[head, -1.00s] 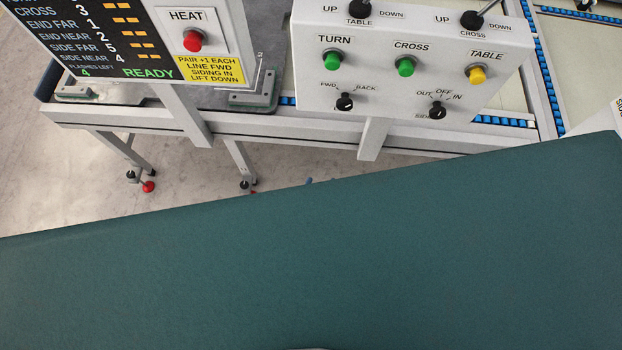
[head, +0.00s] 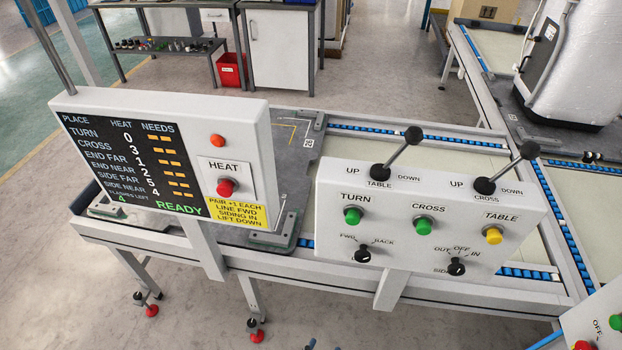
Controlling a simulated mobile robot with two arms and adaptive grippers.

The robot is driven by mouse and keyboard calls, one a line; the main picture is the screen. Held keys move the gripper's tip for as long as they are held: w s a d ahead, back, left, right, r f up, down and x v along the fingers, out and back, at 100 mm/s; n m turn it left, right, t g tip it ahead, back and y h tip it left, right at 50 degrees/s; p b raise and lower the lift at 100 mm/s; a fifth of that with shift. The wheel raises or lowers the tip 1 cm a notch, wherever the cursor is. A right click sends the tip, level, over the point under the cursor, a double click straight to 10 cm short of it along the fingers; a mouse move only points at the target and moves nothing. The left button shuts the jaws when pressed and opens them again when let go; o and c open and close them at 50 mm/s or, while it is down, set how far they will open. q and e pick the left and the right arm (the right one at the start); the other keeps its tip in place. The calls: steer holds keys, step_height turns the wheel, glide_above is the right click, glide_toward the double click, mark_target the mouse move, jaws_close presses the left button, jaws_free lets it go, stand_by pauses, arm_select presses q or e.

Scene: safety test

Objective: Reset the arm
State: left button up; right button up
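Neither of my grippers nor my arms can be seen in the head view. A white control box (head: 400,225) stands in front of the conveyor, with two black-knobbed levers, the left one (head: 398,152) and the right one (head: 508,166), both leaning up to the right. It has green TURN (head: 352,215) and CROSS (head: 424,227) buttons, a yellow TABLE button (head: 493,235) and two black selector knobs. A display panel (head: 130,165) at left reads READY, with a red HEAT button (head: 225,187) beside it.
The conveyor frame (head: 320,272) with blue rollers runs across behind the boxes. A dark plate (head: 285,150) lies on it. A tall white unit (head: 575,70) stands at back right. Another control box (head: 597,322) shows at lower right. A red bin (head: 230,68) and cabinet stand behind.

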arm_select(q)
steer(key=s+a+f+m+g+y, duration=0.3)
steer(key=s+a+f+m+g, duration=0.35)
steer(key=a+f, duration=0.8)
steer(key=s+a+f+m+g+y, duration=0.1)
steer(key=s+a+f+m, duration=0.3)
steer(key=s+a, duration=0.3)
steer(key=s+a+f+m+g+y, duration=0.2)
steer(key=s+a+f+m, duration=0.3)
steer(key=s, duration=0.5)
steer(key=shift+s+a+f, duration=0.4)
steer(key=shift+a+f, duration=0.1)
steer(key=shift+a, duration=0.7)
steer(key=shift+d+g, duration=0.1)
steer(key=shift+g, duration=0.15)
